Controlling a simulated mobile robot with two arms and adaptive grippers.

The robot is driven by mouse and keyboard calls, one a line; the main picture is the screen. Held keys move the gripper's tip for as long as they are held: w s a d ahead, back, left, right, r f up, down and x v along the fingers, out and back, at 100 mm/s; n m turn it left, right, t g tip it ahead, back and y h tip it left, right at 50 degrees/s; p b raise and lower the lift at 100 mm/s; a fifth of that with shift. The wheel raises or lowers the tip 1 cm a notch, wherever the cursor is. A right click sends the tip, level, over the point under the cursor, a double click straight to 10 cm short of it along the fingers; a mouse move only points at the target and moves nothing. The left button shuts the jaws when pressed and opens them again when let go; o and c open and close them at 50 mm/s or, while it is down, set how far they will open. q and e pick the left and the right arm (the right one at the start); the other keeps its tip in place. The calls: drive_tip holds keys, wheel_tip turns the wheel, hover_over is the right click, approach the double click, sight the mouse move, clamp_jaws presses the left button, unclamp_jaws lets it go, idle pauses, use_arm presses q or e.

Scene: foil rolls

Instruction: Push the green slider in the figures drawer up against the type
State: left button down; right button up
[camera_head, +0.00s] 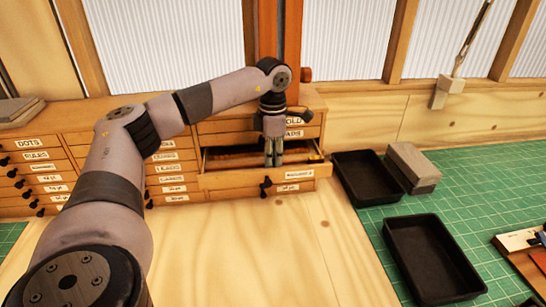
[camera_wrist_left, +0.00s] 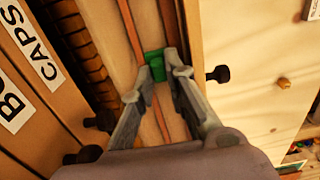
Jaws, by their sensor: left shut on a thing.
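The open drawer (camera_head: 235,179) sticks out of the wooden cabinet at the right end of its front. My left gripper (camera_head: 273,160) reaches down into it from above. In the left wrist view my gripper (camera_wrist_left: 156,78) is shut on the small green slider (camera_wrist_left: 154,62), with one finger on either side. The slider sits in a narrow channel between wooden strips. A row of brown blocks that looks like the type (camera_wrist_left: 82,42) lies to the left in that view. Whether the slider touches any type is not visible. In the head view my fingers hide the slider.
Labelled closed drawers (camera_head: 40,168) with black knobs fill the cabinet front. Two black trays (camera_head: 430,262) and a grey-topped block (camera_head: 413,165) lie on the green mat (camera_head: 470,180) to the right. The wooden bench (camera_head: 240,250) before the drawer is clear.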

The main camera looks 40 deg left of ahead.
use_arm(q)
drive_tip(key=shift+w+d, duration=0.7)
drive_tip(key=shift+w, duration=0.2)
drive_tip(key=shift+w+d, duration=0.65)
drive_tip(key=shift+w, duration=0.25)
drive_tip(key=shift+s, duration=0.15)
drive_tip(key=c, duration=1.9)
unclamp_jaws()
drive_tip(key=shift+a, duration=0.1)
